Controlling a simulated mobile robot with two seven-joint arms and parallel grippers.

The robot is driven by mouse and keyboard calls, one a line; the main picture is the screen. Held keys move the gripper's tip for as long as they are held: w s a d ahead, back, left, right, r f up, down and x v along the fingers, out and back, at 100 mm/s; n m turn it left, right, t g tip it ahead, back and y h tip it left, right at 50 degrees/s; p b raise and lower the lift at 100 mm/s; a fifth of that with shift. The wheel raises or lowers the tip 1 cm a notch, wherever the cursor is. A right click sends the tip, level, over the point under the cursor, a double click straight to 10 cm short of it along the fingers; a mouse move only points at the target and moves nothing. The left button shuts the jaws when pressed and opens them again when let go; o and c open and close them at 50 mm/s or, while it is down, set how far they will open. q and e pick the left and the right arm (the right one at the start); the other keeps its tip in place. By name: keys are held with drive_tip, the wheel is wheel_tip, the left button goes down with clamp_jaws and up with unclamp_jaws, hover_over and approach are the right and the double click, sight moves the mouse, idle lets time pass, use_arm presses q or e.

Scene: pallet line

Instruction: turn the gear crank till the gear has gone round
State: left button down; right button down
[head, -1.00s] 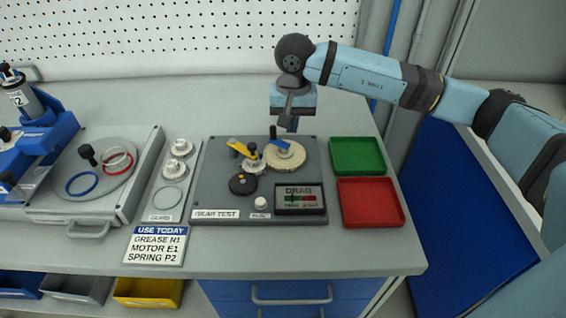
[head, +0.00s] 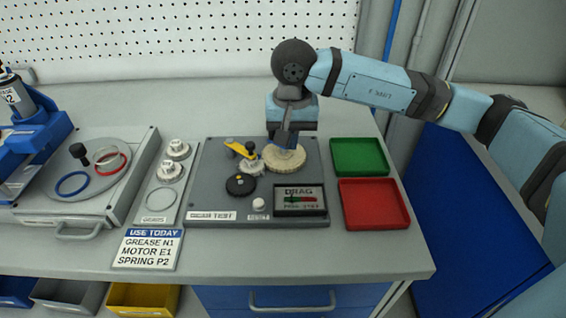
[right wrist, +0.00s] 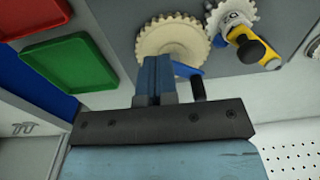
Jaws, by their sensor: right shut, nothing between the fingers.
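The large cream gear (head: 284,159) lies on the grey gear test board (head: 213,160). It also shows in the right wrist view (right wrist: 172,40). Its blue crank arm (right wrist: 186,69) carries an upright black knob (right wrist: 197,88). My right gripper (head: 286,146) is shut and empty, low over the back of the gear. In the right wrist view its fingers (right wrist: 154,70) stand beside the knob, not around it; I cannot tell if they touch it. In the head view the gripper hides most of the crank. My left gripper is not in view.
A smaller gear with a yellow crank (head: 240,149) and a black dial (head: 240,185) sit left of the cream gear. A drag meter (head: 300,199) is in front. Green (head: 359,157) and red (head: 374,204) trays stand right of the board.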

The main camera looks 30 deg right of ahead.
drive_tip(key=shift+a, duration=0.1)
idle(0.4)
wheel_tip(320, 180, up, 6)
drive_tip(key=p, duration=0.2)
drive_tip(key=shift+s, duration=0.1)
idle(0.6)
